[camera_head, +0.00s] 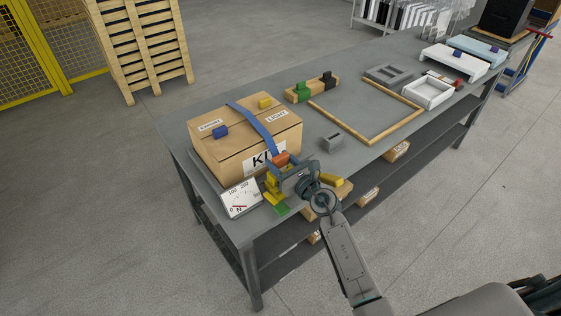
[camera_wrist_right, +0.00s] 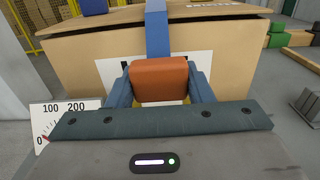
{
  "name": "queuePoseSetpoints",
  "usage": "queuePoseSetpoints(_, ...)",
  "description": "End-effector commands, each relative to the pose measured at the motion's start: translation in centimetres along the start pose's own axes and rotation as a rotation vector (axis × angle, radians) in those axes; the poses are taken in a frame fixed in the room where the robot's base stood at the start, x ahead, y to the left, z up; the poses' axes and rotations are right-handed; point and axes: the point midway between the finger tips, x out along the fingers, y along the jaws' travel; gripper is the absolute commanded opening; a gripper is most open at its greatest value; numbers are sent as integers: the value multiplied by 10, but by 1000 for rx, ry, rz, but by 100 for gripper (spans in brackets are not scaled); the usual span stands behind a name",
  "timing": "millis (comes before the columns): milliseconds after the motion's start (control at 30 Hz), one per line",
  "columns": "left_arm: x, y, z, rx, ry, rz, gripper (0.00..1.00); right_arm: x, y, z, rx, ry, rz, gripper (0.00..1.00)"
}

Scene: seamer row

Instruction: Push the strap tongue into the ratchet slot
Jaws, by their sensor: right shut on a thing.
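A blue strap (camera_head: 252,127) runs over the top of a cardboard box (camera_head: 229,165) and down its near side. An orange block (camera_head: 281,158) is at the strap's lower end; it also shows in the right wrist view (camera_wrist_right: 160,80). My right gripper (camera_head: 283,165) is shut on the orange block, with a finger on each side of it. A yellow piece (camera_head: 271,190), perhaps the ratchet, stands just below, partly hidden by the gripper. I cannot see its slot, nor whether the tongue touches it. My left gripper is not in view.
A white dial gauge (camera_head: 240,199) stands left of the gripper at the grey table's (camera_head: 335,105) near edge. A small grey block (camera_head: 332,141) and a wooden frame (camera_head: 395,135) lie to the right. Blue and yellow pieces sit on the box.

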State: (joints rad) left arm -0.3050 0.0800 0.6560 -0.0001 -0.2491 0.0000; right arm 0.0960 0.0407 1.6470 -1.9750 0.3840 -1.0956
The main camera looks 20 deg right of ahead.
Motion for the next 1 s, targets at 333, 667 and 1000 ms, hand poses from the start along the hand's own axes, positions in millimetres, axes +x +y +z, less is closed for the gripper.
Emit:
queuePoseSetpoints(333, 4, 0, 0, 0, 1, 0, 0, 0, 0, -5, 0, 0, 0, 72)
queuePoseSetpoints(667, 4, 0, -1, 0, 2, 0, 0, -3, 0, -5, 0, 1, 0, 72)
queuePoseSetpoints(1000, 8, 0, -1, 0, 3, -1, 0, -60, 0, -7, -3, 2, 0, 72)
